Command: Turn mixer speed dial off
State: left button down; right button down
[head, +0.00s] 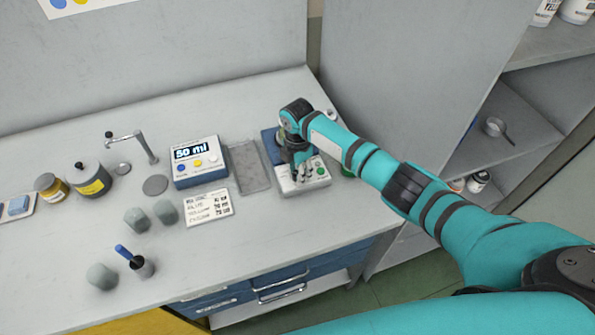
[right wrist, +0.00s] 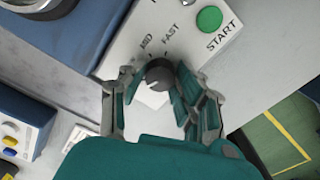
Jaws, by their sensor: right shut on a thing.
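The mixer's light control panel (head: 312,183) is at the front right of the bench. In the right wrist view its black speed dial (right wrist: 159,75) sits below the MID and FAST labels, with the green START button (right wrist: 209,18) to its upper right. A pale mark shows low on the dial's face; I cannot tell exactly which setting it points to. My right gripper (right wrist: 158,78) is shut on the dial, one finger on each side. In the head view the same gripper (head: 300,164) comes down over the panel and hides the dial. My left gripper is not in view.
A blue unit reading 50 ml (head: 184,178) and a grey tray (head: 251,168) stand left of the mixer. A printed card (head: 208,208), grey cups (head: 137,220) and jars (head: 93,180) are farther left. A shelf unit (head: 540,75) is at right.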

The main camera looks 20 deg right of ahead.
dwell(0.3)
jog(key=c, duration=1)
grip_release()
jog(key=shift+o, duration=0.2)
notch_tip(320, 180, up, 12)
